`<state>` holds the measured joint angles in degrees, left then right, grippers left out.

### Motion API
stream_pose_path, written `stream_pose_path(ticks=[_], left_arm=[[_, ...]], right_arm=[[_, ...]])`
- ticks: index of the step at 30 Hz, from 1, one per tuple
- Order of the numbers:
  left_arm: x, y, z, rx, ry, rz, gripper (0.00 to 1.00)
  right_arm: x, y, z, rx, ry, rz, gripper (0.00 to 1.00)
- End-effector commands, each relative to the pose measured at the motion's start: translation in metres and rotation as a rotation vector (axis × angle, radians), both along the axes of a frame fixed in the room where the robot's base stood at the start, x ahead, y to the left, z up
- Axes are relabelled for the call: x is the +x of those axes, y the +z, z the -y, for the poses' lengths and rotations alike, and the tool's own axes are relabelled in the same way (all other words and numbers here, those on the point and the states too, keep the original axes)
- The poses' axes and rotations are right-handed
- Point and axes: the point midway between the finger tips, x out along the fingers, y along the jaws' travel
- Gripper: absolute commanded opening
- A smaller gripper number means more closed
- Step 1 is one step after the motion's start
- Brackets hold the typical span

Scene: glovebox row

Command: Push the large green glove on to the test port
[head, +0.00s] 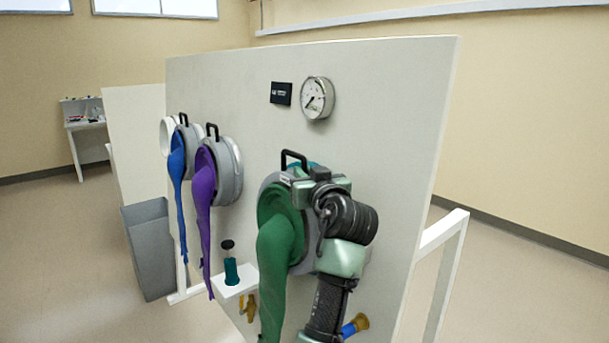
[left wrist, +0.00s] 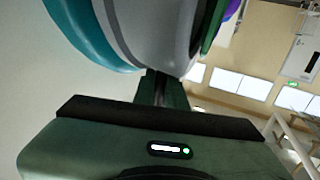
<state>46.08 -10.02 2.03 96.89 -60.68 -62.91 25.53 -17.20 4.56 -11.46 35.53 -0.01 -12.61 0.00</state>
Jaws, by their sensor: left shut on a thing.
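The large green glove (head: 279,245) hangs from a grey ring with a black handle (head: 291,156) on top, in front of the white panel. My left gripper (head: 300,187) is shut on this glove's ring; my wrist hides much of the ring's right side. In the left wrist view the fingers (left wrist: 162,88) meet the grey ring (left wrist: 155,35). A teal ring, taken as the test port (left wrist: 92,35), lies between the grey ring and the panel. I cannot tell how far the glove sits on it. My right gripper is out of view.
The white panel (head: 390,130) carries a pressure gauge (head: 317,98) above the glove. Purple (head: 205,205) and blue (head: 177,180) gloves hang on grey rings to the left. A small shelf (head: 236,284) holds a teal-bodied tool. A grey bin (head: 148,250) stands at left.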

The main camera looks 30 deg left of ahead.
Motion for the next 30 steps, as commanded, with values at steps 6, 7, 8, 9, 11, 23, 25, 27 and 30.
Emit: stream_pose_path(ticks=[6, 7, 8, 9, 11, 23, 25, 27, 30], left_arm=[[0.0037, 0.0022, 0.0023, 0.005, -0.002, 0.005, 0.00], [0.0042, 0.0022, 0.0026, 0.005, -0.003, 0.005, 0.00], [0.0048, 0.0023, 0.0028, 0.005, -0.003, 0.005, 0.00], [0.0055, 0.0025, 0.0033, 0.006, -0.003, 0.006, 0.00], [0.0062, 0.0027, 0.0037, 0.005, -0.004, 0.006, 0.00], [0.0068, 0.0022, 0.0041, 0.004, -0.005, 0.006, 0.38], [0.0070, 0.0016, 0.0043, 0.003, -0.005, 0.006, 0.38], [0.0071, 0.0011, 0.0044, 0.002, -0.006, 0.003, 0.38], [0.0075, -0.0024, 0.0043, -0.004, -0.006, -0.001, 0.38]], right_arm=[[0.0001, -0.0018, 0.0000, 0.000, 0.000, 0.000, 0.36], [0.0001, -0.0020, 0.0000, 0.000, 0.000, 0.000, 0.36], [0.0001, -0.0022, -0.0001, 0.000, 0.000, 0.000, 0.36], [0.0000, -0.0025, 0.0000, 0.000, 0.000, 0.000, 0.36], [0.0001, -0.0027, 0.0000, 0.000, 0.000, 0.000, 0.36], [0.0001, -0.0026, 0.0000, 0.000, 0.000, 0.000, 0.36], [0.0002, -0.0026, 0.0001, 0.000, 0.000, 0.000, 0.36], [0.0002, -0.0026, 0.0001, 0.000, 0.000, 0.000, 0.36], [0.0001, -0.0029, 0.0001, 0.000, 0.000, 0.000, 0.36]])
